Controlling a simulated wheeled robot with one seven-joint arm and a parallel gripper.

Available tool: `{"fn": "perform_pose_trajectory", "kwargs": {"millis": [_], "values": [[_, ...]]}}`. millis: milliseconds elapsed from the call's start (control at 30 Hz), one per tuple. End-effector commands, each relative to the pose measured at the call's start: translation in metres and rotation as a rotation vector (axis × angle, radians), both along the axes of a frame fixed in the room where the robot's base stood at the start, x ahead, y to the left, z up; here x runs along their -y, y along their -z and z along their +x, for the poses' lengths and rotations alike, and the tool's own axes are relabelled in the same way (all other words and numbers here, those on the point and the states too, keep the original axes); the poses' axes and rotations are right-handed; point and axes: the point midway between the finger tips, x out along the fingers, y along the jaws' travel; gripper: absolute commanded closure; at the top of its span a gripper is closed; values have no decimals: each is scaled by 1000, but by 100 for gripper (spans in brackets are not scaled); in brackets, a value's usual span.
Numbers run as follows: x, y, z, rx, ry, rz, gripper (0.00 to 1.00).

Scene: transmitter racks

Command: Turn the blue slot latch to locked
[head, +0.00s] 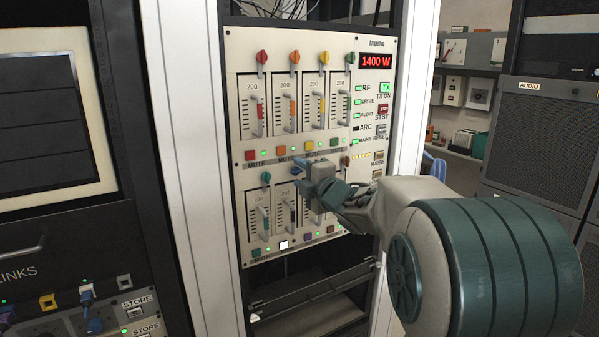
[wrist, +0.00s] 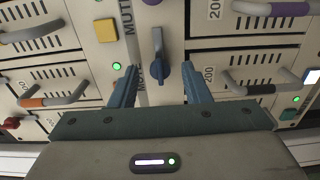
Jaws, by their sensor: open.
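The blue slot latch (wrist: 160,71) shows in the wrist view, a round knob with a narrow lever pointing up in the picture, crosswise to the slot handles. My gripper (wrist: 161,76) is open, with one finger to the left of the latch and one to the right. Clear gaps show on both sides, and neither finger appears to touch it. In the head view my gripper (head: 309,176) is at the middle of the rack panel (head: 240,135), in front of the lower row. There it hides most of the blue latch and neighbouring parts.
Slot handles stick out around the latch, such as an orange-marked one (wrist: 32,102) and a purple-marked one (wrist: 272,9). A yellow button (wrist: 105,30) is close by. A teal latch (head: 266,177) is left of my gripper. An open shelf (head: 310,311) lies below the panel.

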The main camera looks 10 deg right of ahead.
Motion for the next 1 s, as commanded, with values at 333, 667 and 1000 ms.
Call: {"fn": "perform_pose_trajectory", "kwargs": {"millis": [333, 667, 1000], "values": [[-3, 0, 8, 0, 0, 1, 57], [-3, 0, 8, 0, 0, 1, 100], [-2, 1, 7, -20, 1, 61, 100]]}}
